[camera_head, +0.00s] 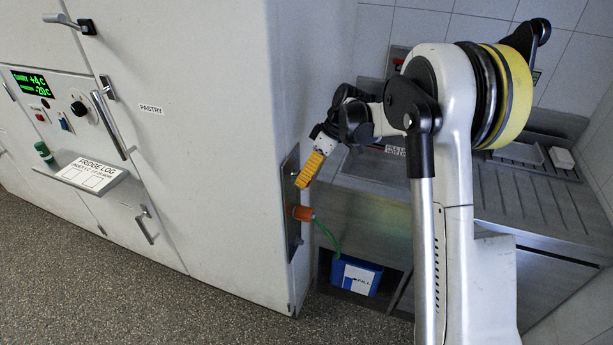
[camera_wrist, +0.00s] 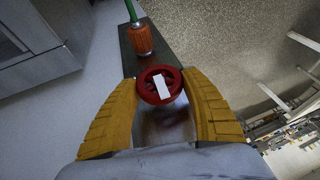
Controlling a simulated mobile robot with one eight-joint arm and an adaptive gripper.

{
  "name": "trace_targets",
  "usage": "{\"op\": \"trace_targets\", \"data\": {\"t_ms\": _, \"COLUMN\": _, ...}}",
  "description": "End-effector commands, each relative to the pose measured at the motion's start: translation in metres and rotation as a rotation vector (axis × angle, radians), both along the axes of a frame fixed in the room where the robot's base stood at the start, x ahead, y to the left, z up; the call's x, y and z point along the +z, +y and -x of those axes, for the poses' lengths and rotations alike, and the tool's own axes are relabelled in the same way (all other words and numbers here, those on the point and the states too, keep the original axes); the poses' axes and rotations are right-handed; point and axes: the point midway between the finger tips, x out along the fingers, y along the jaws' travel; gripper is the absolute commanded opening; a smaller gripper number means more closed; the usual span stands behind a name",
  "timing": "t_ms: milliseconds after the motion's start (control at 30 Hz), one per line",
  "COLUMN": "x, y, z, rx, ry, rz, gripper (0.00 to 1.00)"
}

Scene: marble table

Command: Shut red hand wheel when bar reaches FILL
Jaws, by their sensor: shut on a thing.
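The red hand wheel (camera_wrist: 148,91) sits on a dark metal plate and has a white strip across its face. My gripper (camera_wrist: 160,84) has its yellow ribbed fingers shut on either side of the wheel. A blue container (camera_head: 340,275) stands low in a recess, with a white label (camera_head: 357,279) reading FILL. A small blue mark shows on the label; I cannot tell its exact level against FILL.
An orange fitting (camera_head: 302,213) below my gripper feeds a green hose (camera_head: 329,238) running down to the container. It also shows in the wrist view (camera_wrist: 140,40). The white cabinet (camera_head: 215,150) stands left and a steel sink unit (camera_head: 370,220) right. The floor (camera_head: 130,290) in front is clear.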

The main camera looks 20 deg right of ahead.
Motion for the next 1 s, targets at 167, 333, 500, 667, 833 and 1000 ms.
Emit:
{"op": "trace_targets", "data": {"t_ms": 167, "x": 0.000, "y": 0.000, "z": 0.000, "rx": -0.001, "ry": 0.000, "rz": 0.000, "gripper": 0.23}}
{"op": "trace_targets", "data": {"t_ms": 333, "x": 0.000, "y": 0.000, "z": 0.000, "rx": -0.001, "ry": 0.000, "rz": 0.001, "gripper": 0.76}}
{"op": "trace_targets", "data": {"t_ms": 500, "x": 0.000, "y": 0.000, "z": 0.000, "rx": 0.000, "ry": -0.001, "rz": 0.001, "gripper": 0.76}}
{"op": "trace_targets", "data": {"t_ms": 667, "x": 0.005, "y": -0.003, "z": 0.000, "rx": 0.000, "ry": -0.001, "rz": 0.001, "gripper": 0.76}}
{"op": "trace_targets", "data": {"t_ms": 833, "x": 0.031, "y": -0.015, "z": 0.003, "rx": -0.003, "ry": -0.001, "rz": 0.001, "gripper": 0.76}}
{"op": "trace_targets", "data": {"t_ms": 1000, "x": 0.067, "y": -0.032, "z": 0.005, "rx": -0.003, "ry": -0.001, "rz": 0.000, "gripper": 0.76}}
